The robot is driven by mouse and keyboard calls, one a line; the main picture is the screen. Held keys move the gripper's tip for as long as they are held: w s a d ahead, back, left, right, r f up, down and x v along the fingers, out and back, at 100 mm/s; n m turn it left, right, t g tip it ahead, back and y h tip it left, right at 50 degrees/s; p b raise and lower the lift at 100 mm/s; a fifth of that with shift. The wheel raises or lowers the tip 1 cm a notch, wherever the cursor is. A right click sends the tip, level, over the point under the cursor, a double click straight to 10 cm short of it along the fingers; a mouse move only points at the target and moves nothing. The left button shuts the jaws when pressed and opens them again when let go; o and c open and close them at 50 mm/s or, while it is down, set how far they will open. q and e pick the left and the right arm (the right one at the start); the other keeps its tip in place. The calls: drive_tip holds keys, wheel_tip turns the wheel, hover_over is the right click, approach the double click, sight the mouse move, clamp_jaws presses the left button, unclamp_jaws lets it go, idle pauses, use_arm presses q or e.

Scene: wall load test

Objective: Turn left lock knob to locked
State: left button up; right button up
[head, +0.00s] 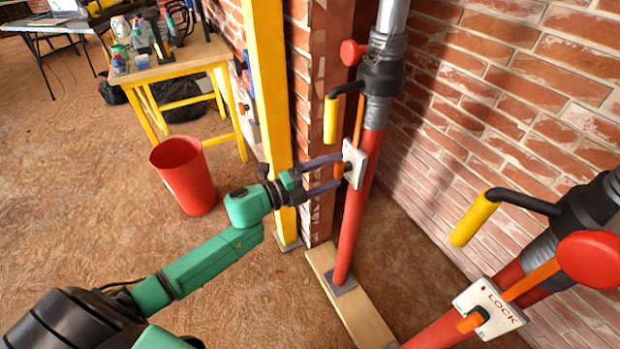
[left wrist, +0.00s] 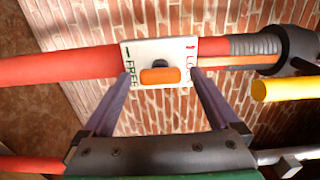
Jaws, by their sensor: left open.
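The left lock knob (left wrist: 160,75) is a small orange grip on a dark hub. It sits on a white plate (left wrist: 145,50) marked FREE on the left and LOCK on the right in the left wrist view. The plate (head: 354,164) is on the left red post (head: 354,215) in the head view. My left gripper (head: 338,172) is open, its two fingers on either side of the knob. In the left wrist view gaps show between the knob and both fingers, which reach the plate's edges. I cannot tell which setting the knob points to. My right gripper is not in view.
A second red post with its own LOCK plate (head: 490,308) stands at the right. Yellow-gripped cranks (head: 331,120) and red knobs (head: 352,53) stick out from the posts. A yellow upright (head: 268,90), a red bin (head: 184,176) and a workbench (head: 165,65) stand left; brick wall behind.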

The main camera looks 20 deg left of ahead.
use_arm(q)
drive_tip(key=v, duration=1.3)
drive_tip(key=shift+s+a, duration=0.2)
drive_tip(key=shift+s, duration=0.1)
